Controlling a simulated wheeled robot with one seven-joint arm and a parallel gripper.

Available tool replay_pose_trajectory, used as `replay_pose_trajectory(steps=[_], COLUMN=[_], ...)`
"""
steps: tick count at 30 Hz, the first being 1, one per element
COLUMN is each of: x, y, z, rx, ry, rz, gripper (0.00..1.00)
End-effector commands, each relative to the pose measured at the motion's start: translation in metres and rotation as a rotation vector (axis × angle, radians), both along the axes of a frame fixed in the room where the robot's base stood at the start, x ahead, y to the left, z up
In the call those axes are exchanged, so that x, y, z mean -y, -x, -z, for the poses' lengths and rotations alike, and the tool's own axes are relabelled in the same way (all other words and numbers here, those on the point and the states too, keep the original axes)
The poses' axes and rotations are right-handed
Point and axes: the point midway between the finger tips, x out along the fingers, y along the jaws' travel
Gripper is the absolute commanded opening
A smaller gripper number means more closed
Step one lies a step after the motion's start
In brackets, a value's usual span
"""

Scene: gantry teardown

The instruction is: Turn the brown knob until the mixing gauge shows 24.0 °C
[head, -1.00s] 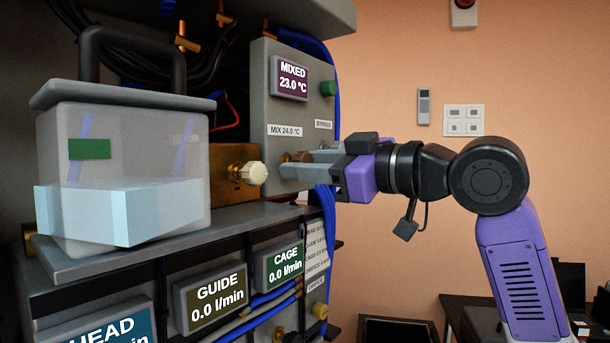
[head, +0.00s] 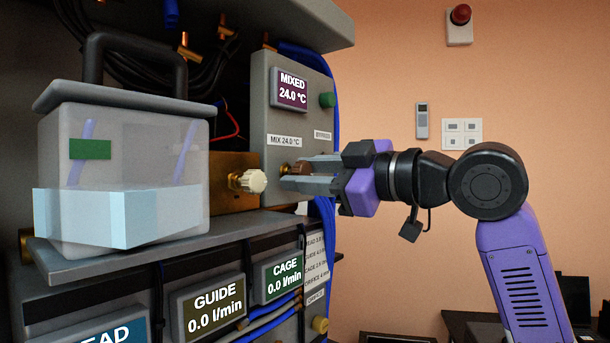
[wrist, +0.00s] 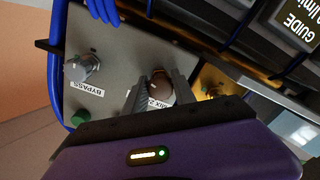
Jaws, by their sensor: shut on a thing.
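The brown knob (head: 299,168) sits on the grey panel (head: 290,115) and shows between my gripper's fingers in the head view. It also shows in the wrist view (wrist: 161,88), partly covered by the fingers. My gripper (head: 302,178) is shut on the brown knob, reaching in from the right. The mixing gauge (head: 291,90), labelled MIXED, reads 24.0 °C. A label below it (head: 284,141) reads MIX 24.0 °C.
A cream knob (head: 251,181) on a brass block stands just left of my fingers. A clear tank (head: 125,185) with liquid stands on the shelf at left. Blue hoses (head: 327,225) hang below my gripper. GUIDE (head: 213,302) and CAGE (head: 283,277) gauges read 0.0 l/min.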

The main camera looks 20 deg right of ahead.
Motion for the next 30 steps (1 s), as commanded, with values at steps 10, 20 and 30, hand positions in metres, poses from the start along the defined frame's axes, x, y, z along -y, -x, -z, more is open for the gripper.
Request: replay_pose_trajectory(steps=[10,20,30], x=[0.0,0.013,0.037], y=[0.0,0.021,0.062], z=[0.0,0.002,0.001], rx=[-0.001,0.002,0.0], ry=[-0.001,-0.001,0.0], rz=[-0.001,0.002,0.001], gripper=[0.54,0.54,0.54])
